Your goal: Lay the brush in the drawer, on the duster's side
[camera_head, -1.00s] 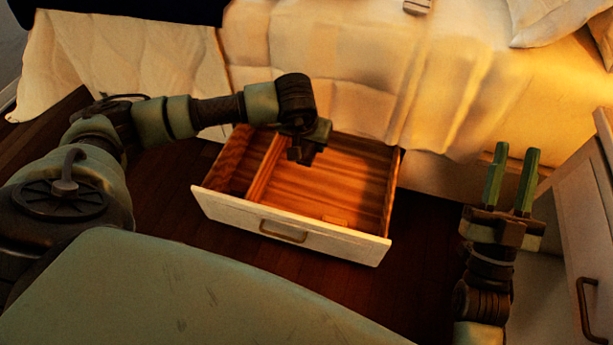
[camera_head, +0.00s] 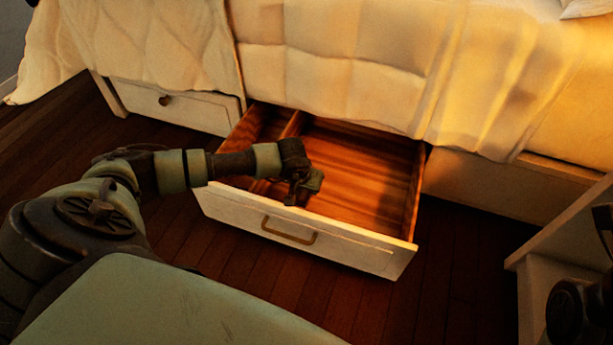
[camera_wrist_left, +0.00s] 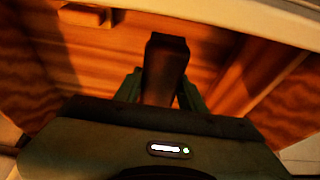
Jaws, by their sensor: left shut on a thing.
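The open drawer (camera_head: 345,247) under the bed has a white front, a wooden inside and a divider (camera_head: 294,124) left of its middle. My left gripper (camera_head: 303,190) is over the drawer near its front board, pointing down. In the left wrist view, my left gripper (camera_wrist_left: 160,92) is shut on a dark brown piece, apparently the brush (camera_wrist_left: 165,68), between its green fingers. The arm hides the brush in the head view. I cannot make out a duster in the drawer. My right gripper is not in view.
A small wooden block (camera_wrist_left: 86,15) shows inside the drawer in the left wrist view; I cannot tell what it is. The bedspread (camera_head: 340,75) hangs above the drawer's back. A white cabinet (camera_head: 560,255) stands at the right. The drawer's wide right compartment (camera_head: 375,165) looks clear.

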